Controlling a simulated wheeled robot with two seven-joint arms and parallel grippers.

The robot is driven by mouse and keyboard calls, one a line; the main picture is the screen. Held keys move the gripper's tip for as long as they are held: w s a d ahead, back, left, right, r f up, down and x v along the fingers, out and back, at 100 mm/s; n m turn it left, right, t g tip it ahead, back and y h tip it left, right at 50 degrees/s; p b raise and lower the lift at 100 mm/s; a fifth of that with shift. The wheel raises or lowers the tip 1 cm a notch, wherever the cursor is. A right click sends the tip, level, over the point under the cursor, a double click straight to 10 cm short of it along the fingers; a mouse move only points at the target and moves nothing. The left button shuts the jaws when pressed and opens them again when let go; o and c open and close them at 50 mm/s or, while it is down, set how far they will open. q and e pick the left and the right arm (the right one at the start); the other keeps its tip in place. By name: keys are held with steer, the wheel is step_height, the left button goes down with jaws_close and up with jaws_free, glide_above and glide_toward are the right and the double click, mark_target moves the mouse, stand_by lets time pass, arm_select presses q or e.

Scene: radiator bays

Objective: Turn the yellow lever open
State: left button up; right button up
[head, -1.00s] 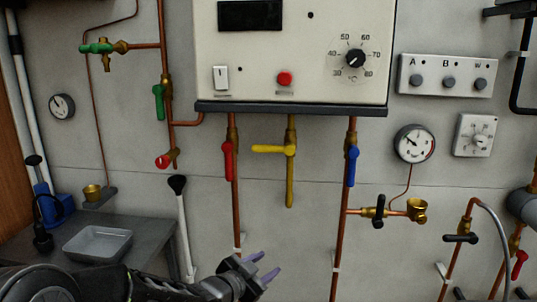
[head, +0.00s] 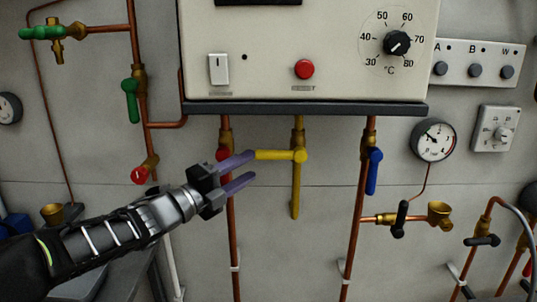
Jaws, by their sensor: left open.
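The yellow lever (head: 278,155) lies horizontal, pointing left from its valve on the yellow pipe (head: 296,193) under the white boiler box. My left gripper (head: 252,166) comes in from the left with its two purple fingers apart and empty. Its upper fingertip appears right beside the lever's free left end, and the lower fingertip is below it. I cannot tell whether they touch. My right gripper is not in view.
A red lever (head: 222,154) on the copper pipe left of the yellow one is mostly hidden behind my gripper. A blue lever (head: 374,171) hangs down at the right. The boiler (head: 300,107) closes off the space above. A gauge (head: 433,140) sits further right.

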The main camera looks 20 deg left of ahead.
mark_target(264, 158)
arm_select(q)
steer(key=shift+d, duration=0.15)
steer(key=p+x, duration=0.2)
steer(key=x, duration=0.5)
steer(key=shift+w+d+r, duration=0.1)
steer(key=shift+w+d, duration=0.05)
steer(key=shift+w, duration=0.15)
jaws_close()
stand_by(1.3)
